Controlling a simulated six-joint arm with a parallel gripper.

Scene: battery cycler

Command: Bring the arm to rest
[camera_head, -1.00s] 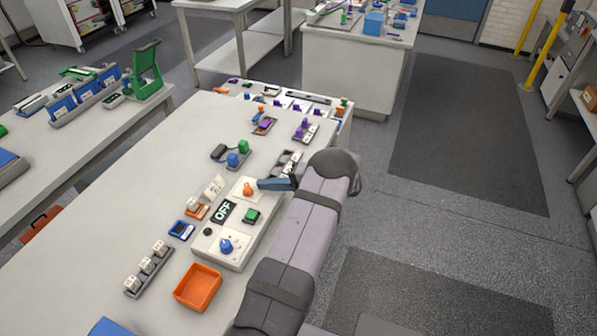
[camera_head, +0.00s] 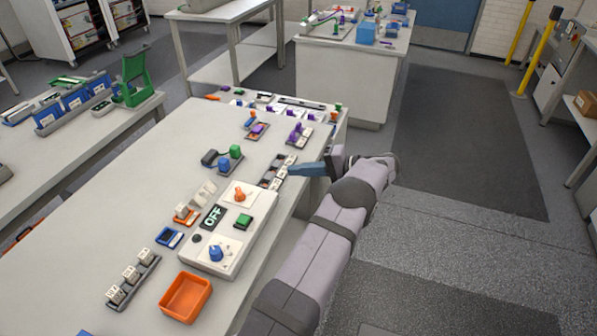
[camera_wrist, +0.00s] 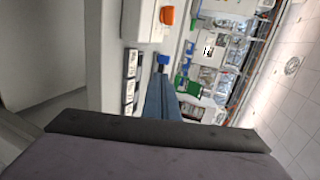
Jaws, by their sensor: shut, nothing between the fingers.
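My gripper (camera_head: 292,170) shows in the head view as blue fingers pointing left, at the right edge of the white table, close to a dark tray with white cells (camera_head: 276,172). In the wrist view my gripper (camera_wrist: 163,70) is shut and empty, its blue fingers together. My grey arm reaches up from the bottom of the head view, to the right of the table.
The white cycler panel (camera_head: 262,212) carries an orange knob, a blue knob, a green button and an OFF sign (camera_head: 214,217). An orange bin (camera_head: 186,297) sits at the near side. The floor right of my arm is clear.

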